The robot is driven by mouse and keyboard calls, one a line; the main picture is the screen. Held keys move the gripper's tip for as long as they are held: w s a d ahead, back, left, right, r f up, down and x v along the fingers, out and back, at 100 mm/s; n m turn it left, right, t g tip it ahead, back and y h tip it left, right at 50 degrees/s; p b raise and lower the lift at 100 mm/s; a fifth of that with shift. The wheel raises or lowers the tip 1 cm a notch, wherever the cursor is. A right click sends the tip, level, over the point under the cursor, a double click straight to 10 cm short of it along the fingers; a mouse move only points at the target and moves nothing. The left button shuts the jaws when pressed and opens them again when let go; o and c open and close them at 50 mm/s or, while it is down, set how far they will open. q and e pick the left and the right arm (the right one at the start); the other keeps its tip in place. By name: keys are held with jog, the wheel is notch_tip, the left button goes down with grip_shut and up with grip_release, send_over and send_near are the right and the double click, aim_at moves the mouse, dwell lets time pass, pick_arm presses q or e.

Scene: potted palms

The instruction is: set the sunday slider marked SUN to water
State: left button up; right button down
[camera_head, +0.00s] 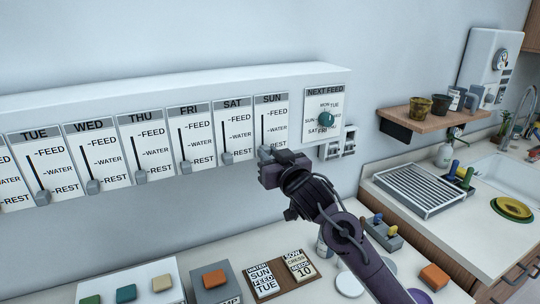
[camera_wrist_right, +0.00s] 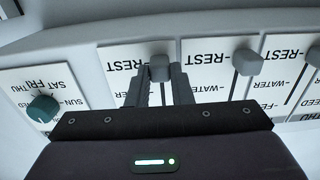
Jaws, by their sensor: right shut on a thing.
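The slider panel marked SUN (camera_head: 271,99) is the rightmost day panel on the white wall unit, with FEED at top, WATER in the middle and REST at the bottom. My right gripper (camera_head: 265,154) is at its lower end and partly hides the knob. In the right wrist view, the grey SUN knob (camera_wrist_right: 158,68) sits between the two fingertips of my right gripper (camera_wrist_right: 161,82), which are shut on it. The knob is level with the REST mark. My left gripper is not in view.
The SAT slider knob (camera_head: 227,158) is close on the left, also at REST. The NEXT FEED dial (camera_head: 325,119) is on the right. Below, the counter holds several coloured buttons and brown cards (camera_head: 267,279). A wooden shelf (camera_head: 432,114) with pots is at right.

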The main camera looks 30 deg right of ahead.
notch_tip(320, 180, up, 5)
jog(key=p, duration=0.4)
jog(key=shift+f, duration=0.25)
jog(key=c, duration=1.3)
grip_release()
jog(key=shift+s, duration=0.1)
